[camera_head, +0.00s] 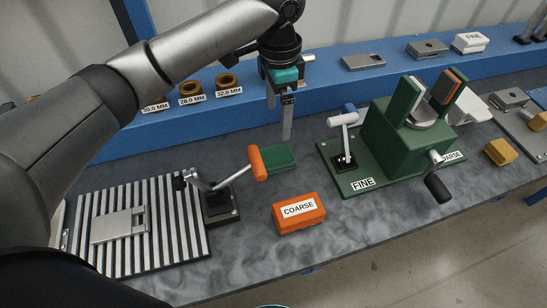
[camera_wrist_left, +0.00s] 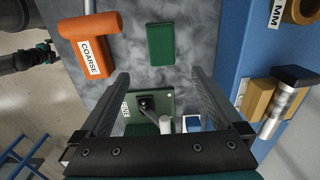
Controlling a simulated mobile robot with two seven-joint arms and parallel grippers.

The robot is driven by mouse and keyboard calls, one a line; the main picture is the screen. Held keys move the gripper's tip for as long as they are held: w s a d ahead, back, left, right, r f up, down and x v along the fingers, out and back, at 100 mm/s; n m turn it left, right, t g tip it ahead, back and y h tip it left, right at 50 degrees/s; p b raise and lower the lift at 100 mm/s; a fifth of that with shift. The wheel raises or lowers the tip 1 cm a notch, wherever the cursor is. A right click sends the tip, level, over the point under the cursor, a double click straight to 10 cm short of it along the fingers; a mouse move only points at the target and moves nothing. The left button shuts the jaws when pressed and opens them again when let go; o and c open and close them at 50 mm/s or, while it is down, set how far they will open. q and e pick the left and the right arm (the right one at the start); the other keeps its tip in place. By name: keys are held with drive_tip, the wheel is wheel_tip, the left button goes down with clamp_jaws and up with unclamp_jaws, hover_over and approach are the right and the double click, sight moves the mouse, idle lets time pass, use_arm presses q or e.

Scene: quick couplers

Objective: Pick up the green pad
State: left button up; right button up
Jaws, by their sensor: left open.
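The green pad (camera_head: 281,157) lies flat on the grey bench, partly hidden by an orange handle (camera_head: 257,163) in the head view. In the left wrist view the green pad (camera_wrist_left: 160,45) shows whole, beyond my fingertips and between their lines. My left gripper (camera_head: 279,118) is open and empty, above and behind the pad, fingers pointing down; its two fingers frame the left wrist view (camera_wrist_left: 159,75). What looks like my right gripper (camera_wrist_left: 46,52) shows small at the left of the left wrist view; its jaws are unclear.
An orange COARSE block (camera_head: 299,212) lies in front of the pad. A lever clamp (camera_head: 218,202) with the orange handle stands at its left, by a slatted plate (camera_head: 170,215). A green FINE/COARSE fixture (camera_head: 392,140) stands at right. A blue shelf (camera_head: 320,85) runs behind.

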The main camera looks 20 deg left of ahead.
use_arm(q)
drive_tip(key=b, duration=0.2)
approach(275, 154)
drive_tip(key=f, duration=0.5)
drive_tip(key=shift+s+d, duration=0.15)
drive_tip(key=shift+d, duration=0.15)
drive_tip(key=f, duration=0.3)
drive_tip(key=f+b, duration=0.1)
drive_tip(key=f, duration=0.1)
drive_tip(key=shift+a+f, duration=0.15)
drive_tip(key=shift+a, duration=0.15)
drive_tip(key=c, duration=1.2)
drive_tip(key=shift+c, duration=0.2)
wheel_tip(275, 154, up, 20)
drive_tip(key=p, duration=0.4)
